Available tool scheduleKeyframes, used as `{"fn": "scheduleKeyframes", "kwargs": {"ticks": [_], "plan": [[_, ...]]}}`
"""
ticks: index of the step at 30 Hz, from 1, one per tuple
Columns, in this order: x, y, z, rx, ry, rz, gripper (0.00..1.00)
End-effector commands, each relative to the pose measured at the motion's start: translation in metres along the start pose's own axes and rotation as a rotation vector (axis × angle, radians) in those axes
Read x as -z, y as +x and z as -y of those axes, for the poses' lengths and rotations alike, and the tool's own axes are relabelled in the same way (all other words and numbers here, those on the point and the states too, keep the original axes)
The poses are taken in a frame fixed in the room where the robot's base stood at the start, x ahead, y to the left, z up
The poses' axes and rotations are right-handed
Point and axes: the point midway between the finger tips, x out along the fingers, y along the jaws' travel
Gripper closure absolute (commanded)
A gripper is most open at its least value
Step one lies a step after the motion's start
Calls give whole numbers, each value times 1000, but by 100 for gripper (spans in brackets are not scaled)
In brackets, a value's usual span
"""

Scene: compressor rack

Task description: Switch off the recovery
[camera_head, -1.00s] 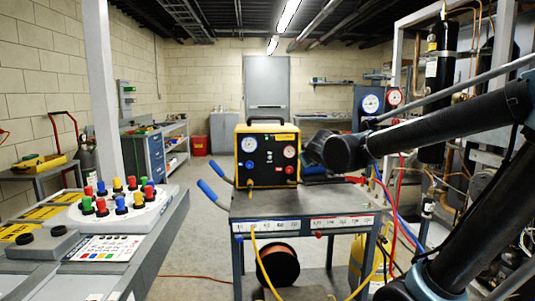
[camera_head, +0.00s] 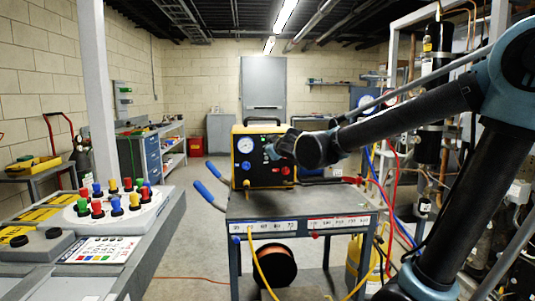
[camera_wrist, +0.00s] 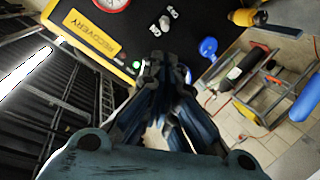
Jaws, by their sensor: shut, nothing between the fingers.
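The recovery unit (camera_head: 240,173) is a yellow and black box with a top handle, standing on the cart. Its panel shows a white gauge (camera_head: 246,145), a blue knob (camera_head: 246,166) and a red knob (camera_head: 285,171). My gripper (camera_head: 268,150) is in front of the panel's upper middle and right, hiding the right gauge. In the wrist view the shut, empty fingers (camera_wrist: 166,62) point at the black panel, near the yellow RECOVERY label (camera_wrist: 92,33). Small pale controls (camera_wrist: 162,23) lie just beyond the tips. A greenish glow shows beside the fingers. I cannot tell whether the tips touch the panel.
The cart (camera_head: 300,206) has blue handles (camera_head: 210,194) at its left. A bench with a round plate of coloured knobs (camera_head: 117,207) stands at left. Red and blue hoses (camera_head: 390,185) and rack piping are at right. The aisle floor left of the cart is free.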

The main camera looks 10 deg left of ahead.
Motion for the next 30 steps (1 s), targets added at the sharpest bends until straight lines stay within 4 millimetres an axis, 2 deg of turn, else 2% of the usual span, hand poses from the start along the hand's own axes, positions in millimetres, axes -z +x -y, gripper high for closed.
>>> {"fn": "scheduleKeyframes", "kwargs": {"ticks": [21, 30], "plan": [[0, 79, 0, -1, 1, 1, 100], [0, 94, 0, 0, 1, 1, 100]]}}
